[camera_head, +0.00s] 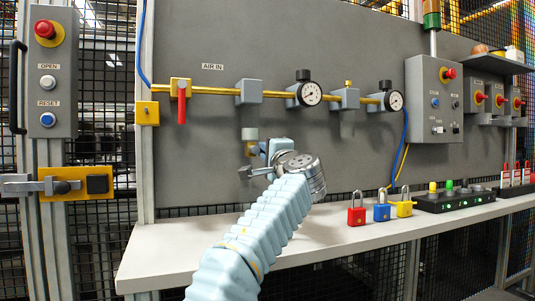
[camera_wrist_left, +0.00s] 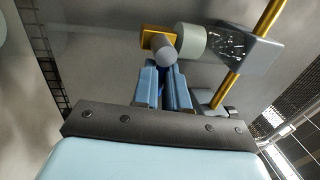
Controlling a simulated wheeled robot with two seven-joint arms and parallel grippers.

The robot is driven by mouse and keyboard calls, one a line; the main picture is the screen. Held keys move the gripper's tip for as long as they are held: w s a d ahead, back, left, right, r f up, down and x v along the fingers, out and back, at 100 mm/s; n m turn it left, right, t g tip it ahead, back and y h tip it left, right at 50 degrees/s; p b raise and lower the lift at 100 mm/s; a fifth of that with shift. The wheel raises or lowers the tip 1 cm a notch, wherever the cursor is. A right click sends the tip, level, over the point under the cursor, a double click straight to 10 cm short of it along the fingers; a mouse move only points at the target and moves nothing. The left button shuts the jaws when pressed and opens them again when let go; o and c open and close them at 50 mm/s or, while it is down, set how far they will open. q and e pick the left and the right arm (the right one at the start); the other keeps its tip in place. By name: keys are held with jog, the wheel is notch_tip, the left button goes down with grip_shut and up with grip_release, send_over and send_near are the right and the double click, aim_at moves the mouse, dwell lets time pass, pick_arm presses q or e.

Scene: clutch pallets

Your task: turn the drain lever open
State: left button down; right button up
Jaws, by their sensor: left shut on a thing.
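The drain valve shows in the head view as a brass body (camera_head: 250,149) under a pale cylinder (camera_head: 249,134), low on the grey panel. In the left wrist view, the brass body (camera_wrist_left: 152,36) carries a round grey end (camera_wrist_left: 165,52) just beyond my fingertips. My left gripper (camera_head: 263,148) is at the valve, and its fingers show close together in the left wrist view (camera_wrist_left: 164,75). It is shut on the drain lever, which is mostly hidden between the fingers; only a narrow dark blue strip shows there. My right gripper is not in view.
A yellow air pipe (camera_head: 215,90) with gauges and a red handle (camera_head: 182,104) runs above. Red (camera_head: 356,211), blue (camera_head: 382,208) and yellow (camera_head: 404,205) padlocks stand on the white shelf (camera_head: 330,236) at the right. The shelf's left part is clear.

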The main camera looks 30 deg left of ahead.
pick_arm(q)
jog(key=shift+s+a, duration=0.2)
jog(key=shift+a, duration=0.05)
jog(key=c, duration=1.3)
grip_release()
jog(key=shift+s, duration=0.1)
jog(key=shift+c, duration=0.2)
jog(key=shift+o, duration=0.8)
jog(key=shift+s+a, duration=0.1)
jog(key=b+v, duration=0.5)
jog(key=v, duration=0.8)
jog(key=shift+d, duration=0.5)
jog(key=shift+f, duration=0.2)
